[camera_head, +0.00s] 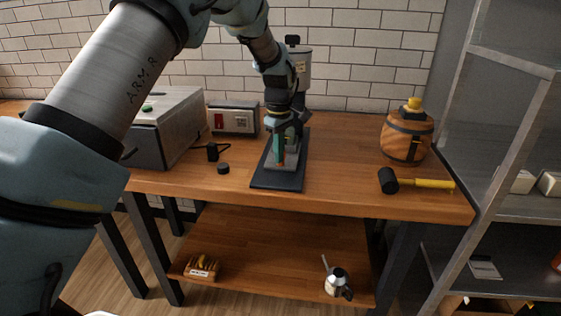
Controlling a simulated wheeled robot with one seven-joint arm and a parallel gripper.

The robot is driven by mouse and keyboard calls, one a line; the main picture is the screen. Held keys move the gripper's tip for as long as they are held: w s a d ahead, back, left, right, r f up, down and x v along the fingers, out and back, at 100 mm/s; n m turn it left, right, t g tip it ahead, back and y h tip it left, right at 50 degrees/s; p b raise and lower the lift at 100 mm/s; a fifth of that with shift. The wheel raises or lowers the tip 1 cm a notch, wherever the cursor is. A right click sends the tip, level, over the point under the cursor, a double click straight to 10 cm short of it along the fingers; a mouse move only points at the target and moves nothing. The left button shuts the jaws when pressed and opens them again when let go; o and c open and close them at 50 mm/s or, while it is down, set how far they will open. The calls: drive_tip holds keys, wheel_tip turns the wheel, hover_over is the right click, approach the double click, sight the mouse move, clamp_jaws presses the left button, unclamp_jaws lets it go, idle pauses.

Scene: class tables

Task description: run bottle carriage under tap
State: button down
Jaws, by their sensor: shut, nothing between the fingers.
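A dark flat base (264,180) lies on the wooden table, running away from me. A small grey block, apparently the carriage (290,164), sits on it. A grey upright cylinder with a dark top (301,62) stands behind, apparently the tap's tank; the tap outlet is hidden behind my arm. My gripper (280,160) points down at the carriage, shut with nothing between its fingers. A narrow teal and red part shows at the fingers. I cannot tell whether the fingers touch the carriage, and no bottle can be made out clearly.
A grey metal box (175,127) and a white-fronted unit with a red switch (233,120) stand left. A small black part (223,169) lies near them. An orange jug (407,138) and a mallet (418,183) are right.

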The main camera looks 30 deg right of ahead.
drive_tip(key=shift+w+d, duration=0.1)
drive_tip(key=shift+w, duration=0.1)
drive_tip(key=shift+w+d, duration=0.25)
drive_tip(key=shift+w+d+p, duration=0.15)
drive_tip(key=shift+w+p, duration=0.05)
drive_tip(key=shift+p, duration=0.1)
drive_tip(key=shift+w+d, duration=0.25)
drive_tip(key=shift+w+d+p, duration=0.2)
drive_tip(key=shift+w+p, duration=0.05)
drive_tip(key=shift+p, duration=0.05)
drive_tip(key=shift+w+d+p, duration=0.3)
drive_tip(key=shift+w+d, duration=0.25)
drive_tip(key=shift+w, duration=0.05)
drive_tip(key=shift+s, duration=0.1)
drive_tip(key=shift+s+a, duration=0.5)
drive_tip(key=shift+s, duration=0.05)
